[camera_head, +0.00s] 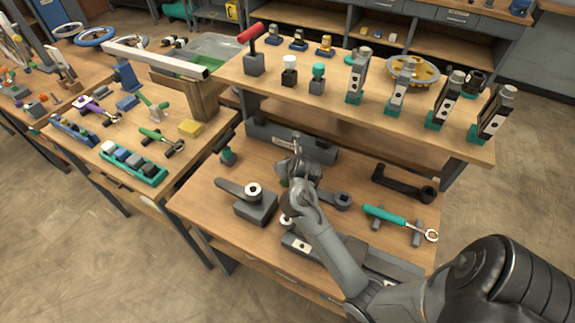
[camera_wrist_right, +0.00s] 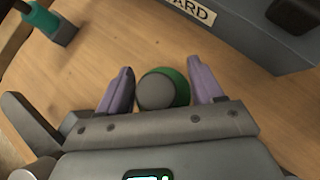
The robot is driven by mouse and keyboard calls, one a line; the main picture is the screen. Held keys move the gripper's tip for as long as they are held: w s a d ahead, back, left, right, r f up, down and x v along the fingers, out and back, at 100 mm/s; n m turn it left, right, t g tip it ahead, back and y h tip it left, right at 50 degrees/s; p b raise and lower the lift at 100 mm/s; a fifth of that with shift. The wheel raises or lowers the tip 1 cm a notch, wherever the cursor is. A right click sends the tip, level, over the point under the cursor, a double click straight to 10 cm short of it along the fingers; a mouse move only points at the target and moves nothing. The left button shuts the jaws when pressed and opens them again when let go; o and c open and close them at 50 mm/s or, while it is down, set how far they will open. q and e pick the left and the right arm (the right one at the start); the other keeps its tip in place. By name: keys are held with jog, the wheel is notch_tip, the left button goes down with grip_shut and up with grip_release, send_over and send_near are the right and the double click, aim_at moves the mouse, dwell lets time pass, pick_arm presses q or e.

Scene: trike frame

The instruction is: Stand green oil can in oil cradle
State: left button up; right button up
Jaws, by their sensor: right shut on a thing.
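In the right wrist view a round green thing with a grey top, seen end-on, sits between the purple fingers; I take it as the green oil can (camera_wrist_right: 177,88). My right gripper (camera_wrist_right: 160,85) is shut on it. In the head view my right gripper (camera_head: 298,160) is over the lower bench, in front of a long grey box, and the can is hard to make out there. I cannot tell for certain which holder is the oil cradle. My left gripper is not in view.
The long grey box (camera_head: 262,134) stands behind the gripper; its label partly shows in the wrist view. A teal-handled wrench (camera_head: 385,214), a black crank (camera_head: 405,184) and a grey block with a lever (camera_head: 255,206) occupy the bench. A raised shelf (camera_head: 345,112) overhangs the back.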

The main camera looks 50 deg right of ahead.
jog(key=shift+f, duration=0.1)
jog(key=o, duration=1.3)
jog(key=shift+o, duration=0.2)
